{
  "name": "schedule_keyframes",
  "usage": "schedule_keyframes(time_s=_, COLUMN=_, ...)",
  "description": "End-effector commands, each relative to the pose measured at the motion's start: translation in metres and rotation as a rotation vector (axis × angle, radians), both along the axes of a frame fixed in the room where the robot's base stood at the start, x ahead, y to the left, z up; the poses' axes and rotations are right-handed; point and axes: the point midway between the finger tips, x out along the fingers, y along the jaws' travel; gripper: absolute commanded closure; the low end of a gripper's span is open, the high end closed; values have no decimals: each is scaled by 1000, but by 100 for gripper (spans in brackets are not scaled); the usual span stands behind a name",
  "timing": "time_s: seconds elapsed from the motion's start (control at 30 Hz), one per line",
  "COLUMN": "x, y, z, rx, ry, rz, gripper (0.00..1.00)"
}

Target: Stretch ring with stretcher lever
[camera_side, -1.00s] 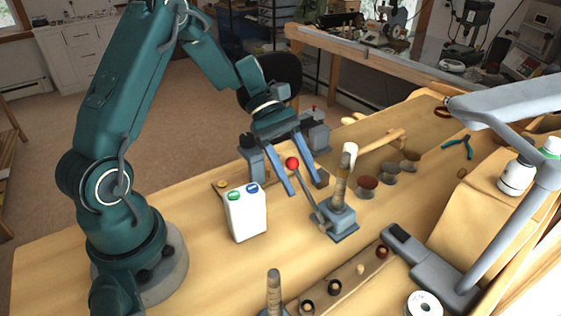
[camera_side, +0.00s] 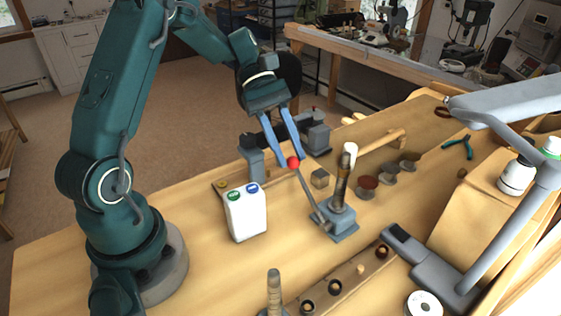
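The ring stretcher (camera_side: 342,220) stands on the bench, a grey base with an upright tapered post. Its lever (camera_side: 308,189) leans up to the left and ends in a red ball knob (camera_side: 293,163). My gripper (camera_side: 288,160) points down at the knob, with its two blue fingers apart. The right fingertip is at or just behind the knob; I cannot tell whether it touches. No ring can be made out clearly on the post.
A wooden strip with cups (camera_side: 334,286) and another tapered post (camera_side: 274,292) are in front. A grey lamp arm (camera_side: 500,230) stands at right.

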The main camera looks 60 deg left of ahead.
Motion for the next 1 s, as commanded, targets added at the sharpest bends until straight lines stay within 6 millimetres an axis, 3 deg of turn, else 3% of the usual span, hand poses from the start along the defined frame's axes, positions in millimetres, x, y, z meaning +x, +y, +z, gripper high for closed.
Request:
schedule_keyframes(time_s=0.17, x=0, y=-20, z=24, rx=173, ry=-113, rz=-342, gripper=100)
schedule_keyframes(time_s=0.4, x=5, y=-43, z=89, rx=583, ry=-334, rz=-891, gripper=100)
schedule_keyframes(time_s=0.6, x=6, y=-53, z=139, rx=824, ry=-457, rz=-1072, gripper=100)
schedule_keyframes(time_s=0.77, x=6, y=-55, z=151, rx=884, ry=-485, rz=-1102, gripper=100)
schedule_keyframes(time_s=1.0, x=7, y=-52, z=138, rx=884, ry=-482, rz=-1103, gripper=100)
